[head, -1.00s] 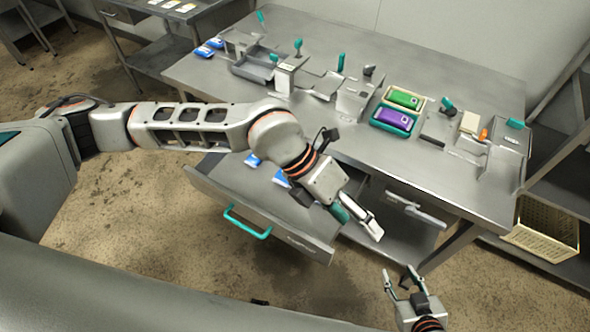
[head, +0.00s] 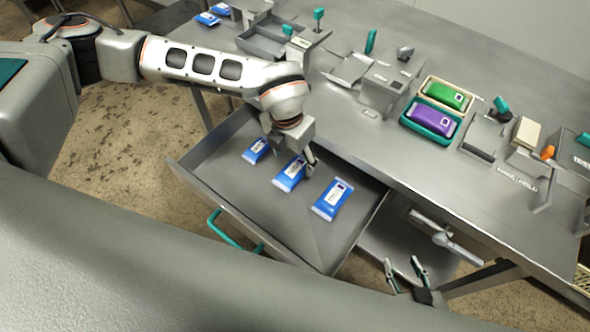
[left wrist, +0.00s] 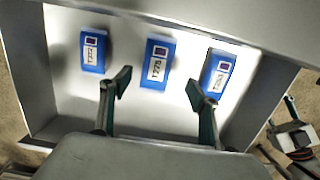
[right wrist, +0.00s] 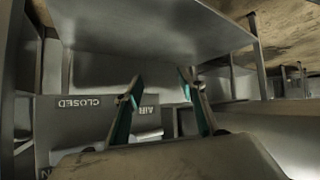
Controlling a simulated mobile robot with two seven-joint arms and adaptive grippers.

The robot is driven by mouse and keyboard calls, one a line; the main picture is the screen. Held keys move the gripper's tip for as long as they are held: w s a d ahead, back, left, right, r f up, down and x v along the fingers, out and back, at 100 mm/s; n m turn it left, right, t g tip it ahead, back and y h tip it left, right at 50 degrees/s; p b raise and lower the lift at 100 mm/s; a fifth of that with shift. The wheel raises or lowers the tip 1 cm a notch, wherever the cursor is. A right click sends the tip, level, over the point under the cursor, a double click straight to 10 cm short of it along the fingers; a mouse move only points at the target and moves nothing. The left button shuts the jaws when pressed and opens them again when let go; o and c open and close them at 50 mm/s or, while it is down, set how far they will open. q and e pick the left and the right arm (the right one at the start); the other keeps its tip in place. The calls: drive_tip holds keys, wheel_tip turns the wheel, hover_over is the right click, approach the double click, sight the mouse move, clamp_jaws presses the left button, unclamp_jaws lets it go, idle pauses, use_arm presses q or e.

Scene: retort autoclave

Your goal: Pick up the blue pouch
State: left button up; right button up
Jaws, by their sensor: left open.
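Three blue pouches with white labels lie flat and apart in the open drawer (head: 240,205): one at the left (head: 255,150), one in the middle (head: 289,174) and one at the right (head: 332,199). My left gripper (head: 308,162) is over the drawer, by the middle pouch. In the left wrist view its fingers (left wrist: 158,82) are spread and empty, with the middle pouch (left wrist: 157,62) beyond the gap between them. The other two pouches lie to either side. My right gripper (head: 403,264) is open and empty beside the drawer, below the table edge.
On the steel table, a green pouch (head: 445,95) lies in a cream tray and a purple pouch (head: 431,123) in a teal tray. More blue pouches (head: 208,19) lie at the table's far left. Drawer walls surround the pouches; a teal handle (head: 228,232) is on its front.

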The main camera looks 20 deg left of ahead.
sight(293, 169)
use_arm(q)
drive_tip(key=f, duration=0.6)
drive_tip(key=shift+w+a+f+b, duration=0.15)
drive_tip(key=shift+w+a+b, duration=0.05)
drive_tip(key=shift+w+b, duration=0.15)
drive_tip(key=c, duration=1.2)
